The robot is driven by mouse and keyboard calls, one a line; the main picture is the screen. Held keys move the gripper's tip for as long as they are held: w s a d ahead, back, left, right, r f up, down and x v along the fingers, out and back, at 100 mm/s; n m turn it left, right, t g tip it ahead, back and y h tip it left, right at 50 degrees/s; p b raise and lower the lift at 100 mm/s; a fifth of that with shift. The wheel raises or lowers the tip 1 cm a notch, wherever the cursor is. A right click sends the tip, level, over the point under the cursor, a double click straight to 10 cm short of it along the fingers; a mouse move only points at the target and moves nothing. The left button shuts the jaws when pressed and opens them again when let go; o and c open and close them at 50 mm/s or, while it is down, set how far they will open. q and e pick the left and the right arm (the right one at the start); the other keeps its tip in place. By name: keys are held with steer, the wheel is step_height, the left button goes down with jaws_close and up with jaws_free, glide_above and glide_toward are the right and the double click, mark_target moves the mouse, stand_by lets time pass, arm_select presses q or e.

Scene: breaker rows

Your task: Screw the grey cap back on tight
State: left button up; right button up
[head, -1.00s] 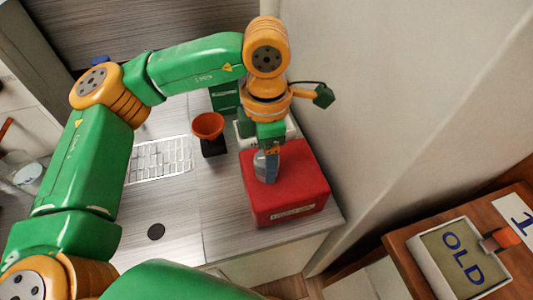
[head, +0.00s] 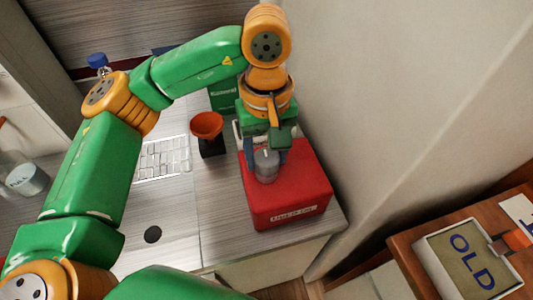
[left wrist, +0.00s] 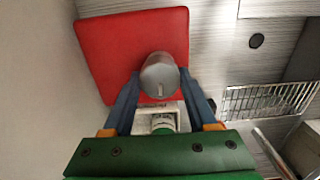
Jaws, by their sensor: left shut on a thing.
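The grey cap (head: 265,164) sits at the top of the red container (head: 287,190) on the counter. It also shows in the left wrist view (left wrist: 159,76), with the red top around it. My left gripper (head: 265,160) comes down from above, and its two blue fingers stand on either side of the cap; in the left wrist view the fingers (left wrist: 159,84) are shut on it. The cap's lower edge and any thread are hidden. My right gripper is not in view.
An orange funnel (head: 207,125) on a black stand is left of the red container. A green box (head: 222,96) stands behind. A metal rack (head: 163,158) lies on the counter. A wall is close on the right. A tray marked OLD (head: 462,258) is on a brown table.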

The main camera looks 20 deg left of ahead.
arm_select(q)
steer(key=o, duration=1.2)
steer(key=n, duration=0.3)
steer(key=shift+f+b, duration=0.15)
steer(key=shift+b, duration=0.25)
steer(key=n+b, duration=0.1)
steer(key=n, duration=0.5)
steer(key=n+b, duration=0.1)
steer(key=n, duration=0.4)
steer(key=shift+n, duration=0.4)
steer(key=n, duration=0.3)
steer(key=shift+n, duration=0.3)
